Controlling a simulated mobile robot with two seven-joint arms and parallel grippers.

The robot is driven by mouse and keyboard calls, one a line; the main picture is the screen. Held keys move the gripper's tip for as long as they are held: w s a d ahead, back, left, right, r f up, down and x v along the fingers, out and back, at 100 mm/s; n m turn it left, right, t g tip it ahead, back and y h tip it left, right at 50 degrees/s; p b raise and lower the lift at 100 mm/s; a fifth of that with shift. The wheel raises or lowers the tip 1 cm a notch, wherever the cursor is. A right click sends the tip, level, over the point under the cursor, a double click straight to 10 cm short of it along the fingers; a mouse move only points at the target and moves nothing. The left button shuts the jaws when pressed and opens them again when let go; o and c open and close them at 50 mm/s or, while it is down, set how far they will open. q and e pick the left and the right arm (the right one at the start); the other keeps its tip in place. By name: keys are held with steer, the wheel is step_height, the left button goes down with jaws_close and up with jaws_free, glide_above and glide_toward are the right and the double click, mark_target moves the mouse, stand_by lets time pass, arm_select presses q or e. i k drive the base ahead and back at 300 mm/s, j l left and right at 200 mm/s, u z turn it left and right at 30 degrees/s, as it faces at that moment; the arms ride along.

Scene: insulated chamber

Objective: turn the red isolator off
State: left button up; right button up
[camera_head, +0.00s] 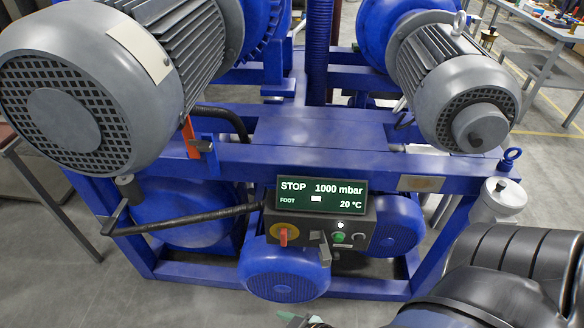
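The red isolator (283,236) is a small red handle on a round yellow plate, at the left end of the control box front. Its handle looks roughly upright. The dark control box (318,257) sits below the blue frame's front beam. My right arm comes in from the lower right. What looks like the tip of my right gripper (300,320) shows at the bottom edge, below and apart from the isolator. Most of it is cut off, so its opening is hidden. My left gripper is not in view.
A display (321,197) above the box reads STOP, 1000 mbar, 20 °C. A green button (339,238) sits right of the isolator. A black bar (185,220) juts out at left. Large grey motors (90,90) overhang above. Floor in front is clear.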

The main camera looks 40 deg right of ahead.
mark_target(283, 234)
steer(key=i+j+z, duration=0.15)
steer(key=j+z, duration=0.2)
steer(key=i+j+z, duration=0.1)
steer(key=j+z, duration=0.25)
steer(key=j, duration=0.25)
steer(key=j+z, duration=0.35)
steer(key=j, duration=0.15)
